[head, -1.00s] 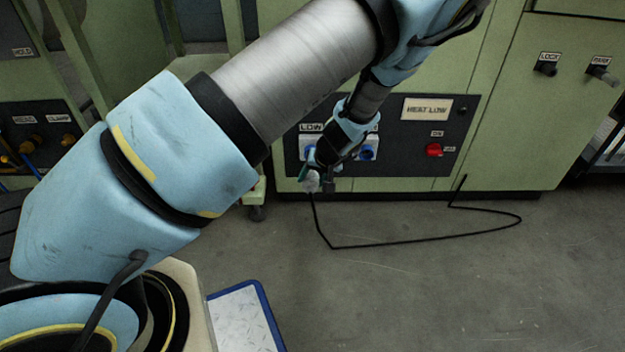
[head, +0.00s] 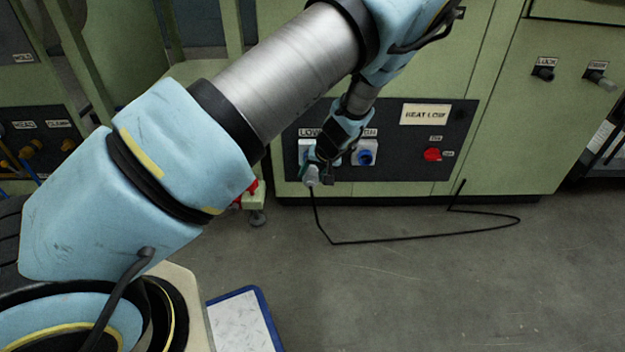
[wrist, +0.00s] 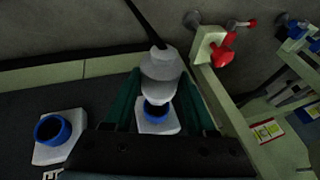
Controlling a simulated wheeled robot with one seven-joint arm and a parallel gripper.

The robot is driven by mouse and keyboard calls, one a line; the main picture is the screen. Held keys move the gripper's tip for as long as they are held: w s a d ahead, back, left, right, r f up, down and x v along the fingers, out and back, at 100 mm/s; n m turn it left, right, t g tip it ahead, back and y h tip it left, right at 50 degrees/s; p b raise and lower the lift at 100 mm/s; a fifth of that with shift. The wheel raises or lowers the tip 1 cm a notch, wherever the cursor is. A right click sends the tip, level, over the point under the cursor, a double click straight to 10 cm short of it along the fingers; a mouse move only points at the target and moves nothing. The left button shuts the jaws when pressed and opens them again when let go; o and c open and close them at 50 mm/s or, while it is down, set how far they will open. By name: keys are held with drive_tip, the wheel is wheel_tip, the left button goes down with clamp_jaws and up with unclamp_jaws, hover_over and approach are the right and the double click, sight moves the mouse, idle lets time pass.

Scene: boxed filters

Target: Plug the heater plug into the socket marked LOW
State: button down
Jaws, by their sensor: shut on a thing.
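My gripper (head: 318,176) is shut on the pale heater plug (head: 311,175), which has a black cord. In the wrist view the plug (wrist: 160,75) sits between the green fingers. Behind it is a white socket with a blue ring (wrist: 157,117), partly covered by the plug; a gap or contact between them cannot be told. In the head view the gripper is at the LOW socket (head: 304,148), which my arm partly hides. The other socket (head: 364,153), with its label partly hidden, is to the right; it also shows at left in the wrist view (wrist: 58,133).
A "HEAT LOW" sign (head: 425,114) and a red knob (head: 432,154) are on the dark panel. The cord (head: 420,239) loops over the floor to the cabinet. The floor in front is mostly clear.

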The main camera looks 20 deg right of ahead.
drive_tip(key=shift+w+d, duration=0.25)
drive_tip(key=shift+w, duration=0.4)
drive_tip(key=shift+p, duration=0.45)
idle(1.3)
drive_tip(key=shift+w+d, duration=0.4)
drive_tip(key=shift+w, duration=0.5)
drive_tip(key=shift+w+d, duration=0.4)
drive_tip(key=shift+w, duration=0.45)
drive_tip(key=shift+c, duration=0.7)
unclamp_jaws()
drive_tip(key=p+v, duration=0.3)
drive_tip(key=v, duration=0.7)
drive_tip(key=shift+s+r, duration=0.2)
drive_tip(key=shift+r, duration=0.15)
